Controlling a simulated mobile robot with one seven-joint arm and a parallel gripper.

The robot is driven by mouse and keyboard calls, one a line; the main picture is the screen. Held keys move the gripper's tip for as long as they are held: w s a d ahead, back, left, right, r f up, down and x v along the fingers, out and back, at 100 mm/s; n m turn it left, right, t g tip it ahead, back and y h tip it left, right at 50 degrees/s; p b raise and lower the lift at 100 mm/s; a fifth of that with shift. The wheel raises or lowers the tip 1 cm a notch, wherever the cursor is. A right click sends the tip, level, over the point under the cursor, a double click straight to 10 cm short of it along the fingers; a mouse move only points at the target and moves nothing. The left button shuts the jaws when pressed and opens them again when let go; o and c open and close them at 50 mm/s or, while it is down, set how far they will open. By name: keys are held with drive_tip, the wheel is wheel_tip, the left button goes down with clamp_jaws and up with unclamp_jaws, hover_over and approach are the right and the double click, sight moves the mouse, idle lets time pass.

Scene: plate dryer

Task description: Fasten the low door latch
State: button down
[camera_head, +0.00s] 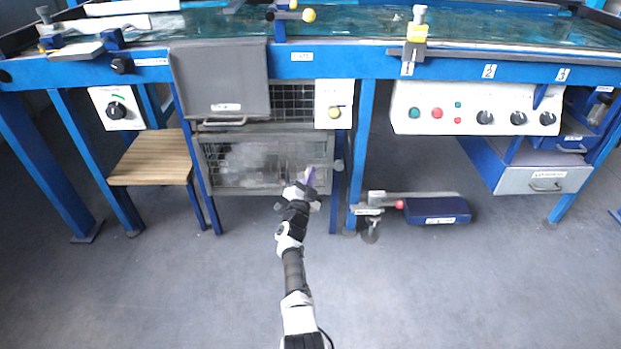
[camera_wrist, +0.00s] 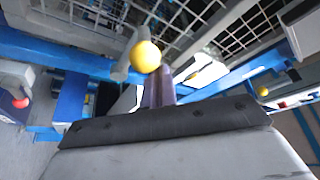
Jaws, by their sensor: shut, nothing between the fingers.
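The low door (camera_head: 225,188) is a grey-framed mesh door under the bench; it looks closed or nearly so. My gripper (camera_head: 310,175) is in front of its right part and covers some of it. In the wrist view my gripper (camera_wrist: 158,88) shows its purple-grey fingers shut together with nothing between them. A yellow ball knob on a grey lever, which looks like the low door latch (camera_wrist: 146,56), is just beyond and slightly left of the fingertips. I cannot tell whether they touch. In the head view my gripper largely hides this spot.
Above is a grey flap (camera_head: 220,80) and a white panel with a yellow knob (camera_head: 334,112). A wooden-topped stool (camera_head: 152,157) stands left. A blue wheeled pedal unit (camera_head: 437,210) stands right of the door. A blue bench leg (camera_head: 361,150) is close by. The floor in front is clear.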

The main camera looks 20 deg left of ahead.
drive_tip(key=shift+a+f, duration=0.1)
drive_tip(key=shift+f, duration=0.15)
idle(0.3)
wheel_tip(320, 180, up, 20)
drive_tip(key=p, duration=0.9)
drive_tip(key=shift+r, duration=0.25)
